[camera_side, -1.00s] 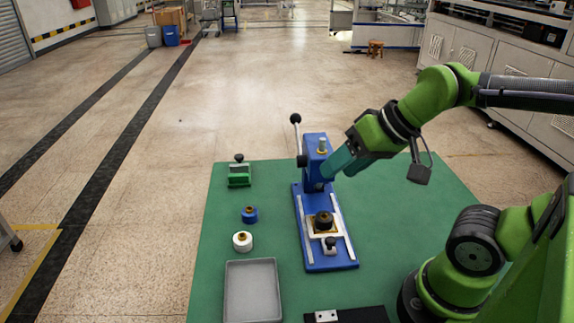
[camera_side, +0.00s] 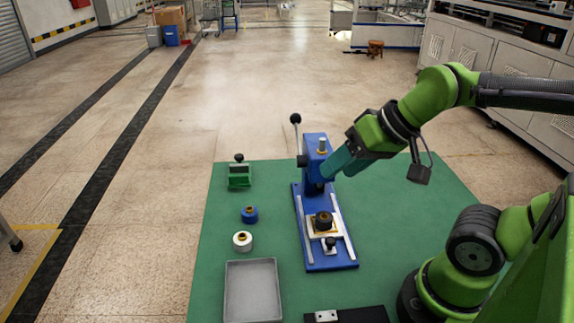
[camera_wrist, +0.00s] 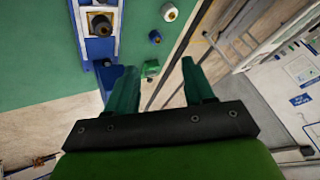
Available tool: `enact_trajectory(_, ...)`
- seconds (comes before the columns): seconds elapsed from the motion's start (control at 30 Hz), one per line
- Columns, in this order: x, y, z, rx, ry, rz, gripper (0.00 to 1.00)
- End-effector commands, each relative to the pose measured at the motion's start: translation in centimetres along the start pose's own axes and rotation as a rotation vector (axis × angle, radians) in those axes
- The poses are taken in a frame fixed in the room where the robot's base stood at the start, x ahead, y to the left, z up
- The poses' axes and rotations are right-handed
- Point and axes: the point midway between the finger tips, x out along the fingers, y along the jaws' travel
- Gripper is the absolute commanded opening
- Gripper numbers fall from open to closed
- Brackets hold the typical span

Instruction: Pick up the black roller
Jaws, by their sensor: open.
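The black roller (camera_side: 323,220) stands upright on a pale square plate in the blue press (camera_side: 333,262), on the green mat. In the wrist view the black roller (camera_wrist: 101,25) shows at the top left. My gripper (camera_side: 334,172) is open, with teal fingers beside the press column, behind the roller and above it in the side view. In the wrist view the gripper (camera_wrist: 156,68) has nothing between its fingers. The roller lies outside the finger gap, to the left. Part of the column is hidden by a finger.
A blue roller (camera_side: 249,215), a white roller (camera_side: 242,242) and a green block with a black knob (camera_side: 239,174) stand left of the press. A grey tray (camera_side: 253,291) lies at the front. The press column (camera_side: 317,148) and its lever stand tall near my fingers.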

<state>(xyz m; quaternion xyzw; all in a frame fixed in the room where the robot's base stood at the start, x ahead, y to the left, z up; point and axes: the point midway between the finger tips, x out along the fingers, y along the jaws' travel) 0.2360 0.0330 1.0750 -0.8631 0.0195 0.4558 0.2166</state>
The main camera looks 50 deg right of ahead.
Motion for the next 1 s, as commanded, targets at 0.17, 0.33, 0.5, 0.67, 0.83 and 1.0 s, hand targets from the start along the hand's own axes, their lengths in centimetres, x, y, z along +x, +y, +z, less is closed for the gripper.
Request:
enact_trajectory(0.17,0.0,0.0,0.0,0.0,0.0,0.0,0.53)
enact_trajectory(0.33,0.0,0.0,0.0,0.0,0.0,0.0,0.59)
enact_trajectory(0.5,0.0,0.0,0.0,0.0,0.0,0.0,0.76)
enact_trajectory(0.67,0.0,0.0,0.0,0.0,0.0,0.0,0.76)
enact_trajectory(0.83,1.0,0.5,-0.1,0.016,-0.039,0.024,0.76)
enact_trajectory(1.0,3.4,1.7,-2.1,0.004,-0.172,0.123,0.76)
